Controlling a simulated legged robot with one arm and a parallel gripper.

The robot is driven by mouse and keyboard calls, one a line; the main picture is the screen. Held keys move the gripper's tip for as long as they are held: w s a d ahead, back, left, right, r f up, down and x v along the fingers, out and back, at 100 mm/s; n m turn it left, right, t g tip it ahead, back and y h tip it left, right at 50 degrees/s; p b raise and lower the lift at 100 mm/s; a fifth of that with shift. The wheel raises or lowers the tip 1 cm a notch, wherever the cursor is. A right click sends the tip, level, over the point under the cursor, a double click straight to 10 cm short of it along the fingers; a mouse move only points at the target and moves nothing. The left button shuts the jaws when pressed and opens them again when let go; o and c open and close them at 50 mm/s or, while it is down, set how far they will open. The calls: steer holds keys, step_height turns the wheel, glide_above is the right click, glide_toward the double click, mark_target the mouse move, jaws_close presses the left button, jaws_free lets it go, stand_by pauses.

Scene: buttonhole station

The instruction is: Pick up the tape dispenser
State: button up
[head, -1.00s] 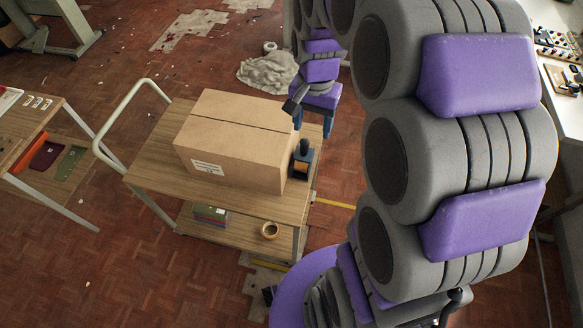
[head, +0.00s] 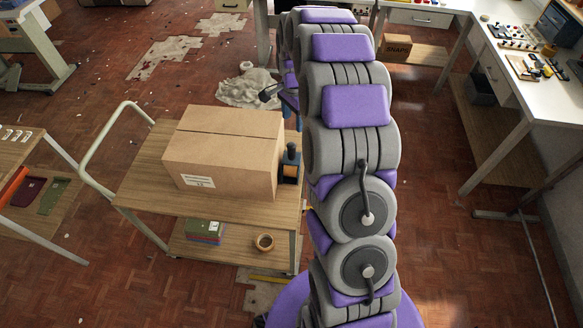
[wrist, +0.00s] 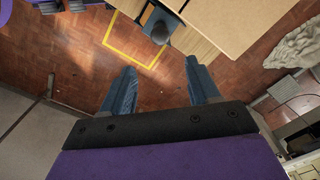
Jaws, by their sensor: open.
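A dark blue and black upright thing, apparently the tape dispenser (head: 290,164), stands on the cart's top at the right side of the cardboard box (head: 222,155). It also shows at the top of the wrist view (wrist: 158,24), its dark rounded top beyond my fingertips. My gripper (wrist: 160,76) is open, with nothing between its two blue fingers. It is apart from the dispenser. In the head view the gripper (head: 290,104) is partly hidden behind my arm, above and beyond the box's right end.
The wooden cart (head: 145,178) has a white handle at left. Its lower shelf holds a tape roll (head: 264,242) and several stacked books (head: 205,230). A grey cloth heap (head: 248,90) lies on the floor behind.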

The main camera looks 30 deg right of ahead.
step_height(320, 180, down, 4)
steer(key=shift+r+b, duration=0.1)
steer(key=shift+b, duration=0.25)
steer(key=b, duration=0.1)
glide_above(290, 151)
step_height(290, 151, down, 5)
steer(key=shift+s+a+f+b, duration=0.15)
steer(key=shift+s+f+b, duration=0.15)
steer(key=shift+f, duration=0.35)
steer(key=f, duration=0.1)
steer(key=w+d+f+b, duration=0.1)
steer(key=f, duration=0.1)
steer(key=w+d+f, duration=0.1)
steer(key=shift+d+f, duration=0.1)
steer(key=shift+f, duration=0.25)
steer(key=shift+s+f+b, duration=0.3)
steer(key=shift+s+f, duration=0.05)
steer(key=shift+w+a, duration=0.2)
steer(key=shift+a, duration=0.4)
steer(key=shift+a+r, duration=0.1)
steer(key=shift+a, duration=0.05)
steer(key=shift+c, duration=0.6)
steer(key=c, duration=0.3)
steer(key=shift+d, duration=0.5)
steer(key=c, duration=0.5)
steer(key=shift+a, duration=0.2)
jaws_close()
